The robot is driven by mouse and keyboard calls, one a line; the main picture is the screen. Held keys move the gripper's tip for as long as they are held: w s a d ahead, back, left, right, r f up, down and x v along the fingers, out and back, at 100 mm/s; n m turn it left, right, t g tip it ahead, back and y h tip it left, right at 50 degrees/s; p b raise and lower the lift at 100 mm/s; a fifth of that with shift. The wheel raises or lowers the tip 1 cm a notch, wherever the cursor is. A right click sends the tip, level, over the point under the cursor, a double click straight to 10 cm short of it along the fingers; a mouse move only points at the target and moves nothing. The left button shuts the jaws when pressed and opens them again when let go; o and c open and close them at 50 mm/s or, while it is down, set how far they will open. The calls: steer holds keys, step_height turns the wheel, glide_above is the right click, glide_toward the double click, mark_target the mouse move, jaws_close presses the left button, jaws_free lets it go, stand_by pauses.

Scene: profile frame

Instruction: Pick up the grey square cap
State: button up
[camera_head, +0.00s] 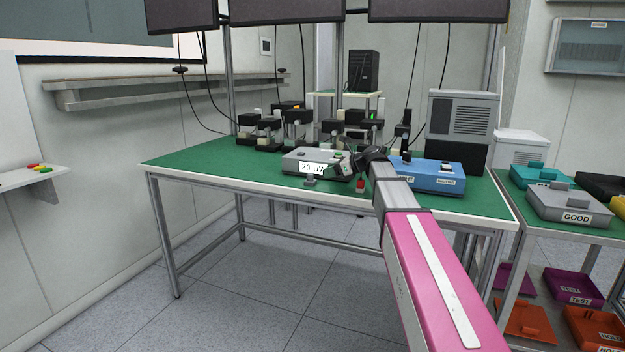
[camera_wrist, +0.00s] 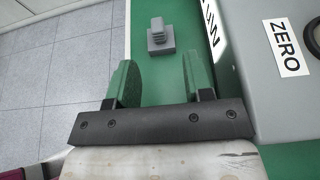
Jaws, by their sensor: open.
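The grey square cap (camera_wrist: 161,41) stands on the green table top in the wrist view, a square base with a narrower ribbed grip on top. In the head view it looks to be the small grey piece (camera_head: 311,181) at the table's front edge, before the grey meter. My gripper (camera_wrist: 160,76) is open, with its two green fingers apart and nothing between them. The cap lies beyond the fingertips, roughly in line with the gap between them. In the head view my gripper (camera_head: 343,164) is partly hidden at the meter's right side.
The grey meter (camera_head: 305,160) stands close to the cap; its ZERO label (camera_wrist: 287,47) shows at right in the wrist view. A blue box (camera_head: 432,174) and a small red piece (camera_head: 360,186) are nearby. The green table (camera_head: 210,163) is clear at left.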

mark_target(311, 174)
steer(key=x, duration=0.5)
steer(key=shift+r+x, duration=0.15)
steer(key=shift+x, duration=1.25)
steer(key=shift+r+x, duration=0.15)
steer(key=shift+x, duration=1.3)
steer(key=shift+s+a, duration=0.1)
steer(key=shift+a, duration=0.05)
steer(key=c, duration=0.5)
